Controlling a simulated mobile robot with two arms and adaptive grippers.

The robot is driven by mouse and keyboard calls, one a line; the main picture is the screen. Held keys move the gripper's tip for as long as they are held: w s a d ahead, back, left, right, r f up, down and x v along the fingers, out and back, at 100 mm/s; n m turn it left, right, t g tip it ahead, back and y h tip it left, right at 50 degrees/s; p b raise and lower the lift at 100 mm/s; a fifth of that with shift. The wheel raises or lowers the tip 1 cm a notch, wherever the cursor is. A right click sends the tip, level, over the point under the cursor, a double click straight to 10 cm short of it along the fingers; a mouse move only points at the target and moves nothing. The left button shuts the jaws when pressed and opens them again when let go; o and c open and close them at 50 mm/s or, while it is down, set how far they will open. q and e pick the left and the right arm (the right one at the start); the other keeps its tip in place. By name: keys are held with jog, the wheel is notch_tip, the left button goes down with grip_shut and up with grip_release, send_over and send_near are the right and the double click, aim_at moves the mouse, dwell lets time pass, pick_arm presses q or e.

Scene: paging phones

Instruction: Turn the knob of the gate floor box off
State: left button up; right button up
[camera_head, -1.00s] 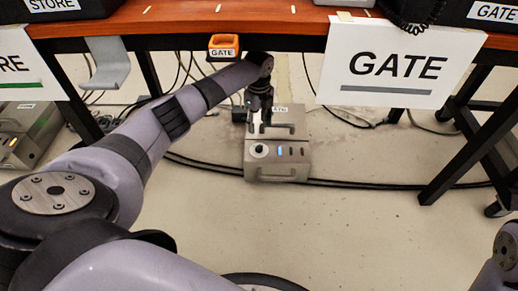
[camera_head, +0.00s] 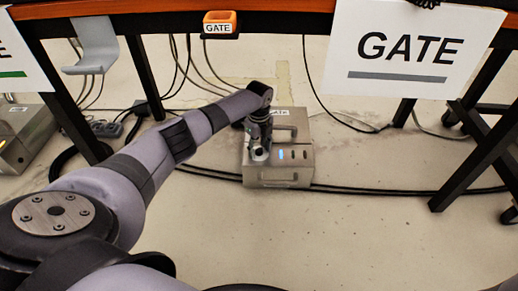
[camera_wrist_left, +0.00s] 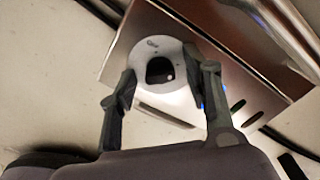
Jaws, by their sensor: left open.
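The gate floor box (camera_head: 280,174) is a grey metal box on the floor under the table, with a blue light and small dark slots on its top. It also shows in the left wrist view (camera_wrist_left: 215,65). Its knob (camera_wrist_left: 160,70) is black with a white dot and sits on a round white dial (camera_wrist_left: 152,45). My left gripper (camera_head: 259,156) is over the knob end of the box. In the left wrist view its two open fingers (camera_wrist_left: 165,85) stand on either side of the knob, over the dial. I cannot tell whether they touch it. My right gripper is not in view.
A GATE sign (camera_head: 405,45) hangs from the table edge (camera_head: 280,6), beside an orange GATE holder (camera_head: 220,22). Another floor box (camera_head: 25,140) stands at the left. Black cables (camera_head: 370,188) run along the floor. Black table legs stand at both sides. The front floor is clear.

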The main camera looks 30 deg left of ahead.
pick_arm(q)
jog(key=shift+c, duration=0.5)
grip_shut()
